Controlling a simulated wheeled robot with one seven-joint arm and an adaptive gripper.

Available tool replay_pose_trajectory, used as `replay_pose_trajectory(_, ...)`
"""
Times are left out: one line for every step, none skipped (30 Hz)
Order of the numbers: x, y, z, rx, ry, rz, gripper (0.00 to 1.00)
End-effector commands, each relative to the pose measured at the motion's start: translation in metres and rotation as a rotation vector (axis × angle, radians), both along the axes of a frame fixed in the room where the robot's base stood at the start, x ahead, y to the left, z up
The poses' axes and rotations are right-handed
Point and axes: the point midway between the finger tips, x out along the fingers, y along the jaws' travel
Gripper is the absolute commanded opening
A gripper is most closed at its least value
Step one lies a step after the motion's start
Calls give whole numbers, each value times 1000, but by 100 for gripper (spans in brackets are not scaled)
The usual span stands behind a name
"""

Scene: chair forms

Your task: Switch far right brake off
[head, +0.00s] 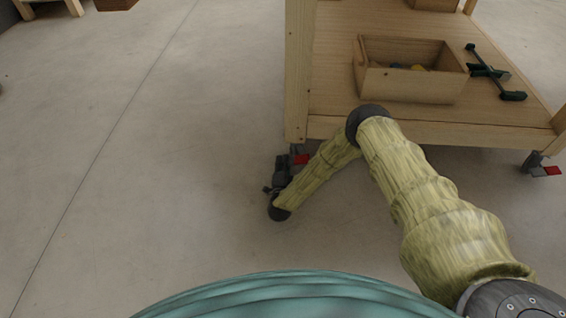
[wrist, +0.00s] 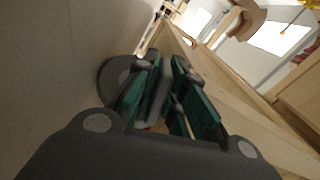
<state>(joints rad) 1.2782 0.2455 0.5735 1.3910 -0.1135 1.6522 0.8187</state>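A wooden cart stands on dark casters with red brake pedals. In the head view, the near-left caster's red pedal (head: 300,158) shows just under the cart's corner, beside my gripper (head: 275,188). My gripper is low near the floor at that caster and hides much of it. The near-right caster (head: 535,160) has a red pedal (head: 552,171), well apart from my gripper. In the wrist view my gripper's green-padded fingers (wrist: 168,90) stand a little apart, with dark grey parts between and behind them. I cannot tell whether they touch the caster. The cart's other casters are hidden.
The cart's lower shelf (head: 330,85) holds a wooden box (head: 415,85) and a dark green clamp (head: 490,70). A wooden post (head: 298,70) rises above the near-left caster. The concrete floor (head: 120,150) to the left is clear.

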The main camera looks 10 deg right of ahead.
Motion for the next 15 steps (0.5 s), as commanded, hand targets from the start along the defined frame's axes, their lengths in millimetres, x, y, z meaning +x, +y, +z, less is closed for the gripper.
replay_pose_trajectory(-1,0,-1,-1,1,1,24)
replay_pose_trajectory(-1,0,-1,0,1,1,29)
replay_pose_trajectory(-1,0,-1,0,1,1,32)
replay_pose_trajectory(-1,0,-1,0,1,1,32)
replay_pose_trajectory(0,0,-1,0,1,0,32)
replay_pose_trajectory(0,0,-1,0,1,0,32)
replay_pose_trajectory(0,0,0,1,1,0,32)
replay_pose_trajectory(0,0,0,1,1,0,32)
replay_pose_trajectory(0,0,0,1,0,0,32)
replay_pose_trajectory(0,0,0,1,0,0,32)
replay_pose_trajectory(0,0,0,1,0,0,32)
replay_pose_trajectory(-1,0,0,1,0,0,32)
replay_pose_trajectory(-2,1,0,1,1,1,32)
replay_pose_trajectory(-3,1,0,1,1,1,32)
replay_pose_trajectory(-6,2,-1,2,2,1,32)
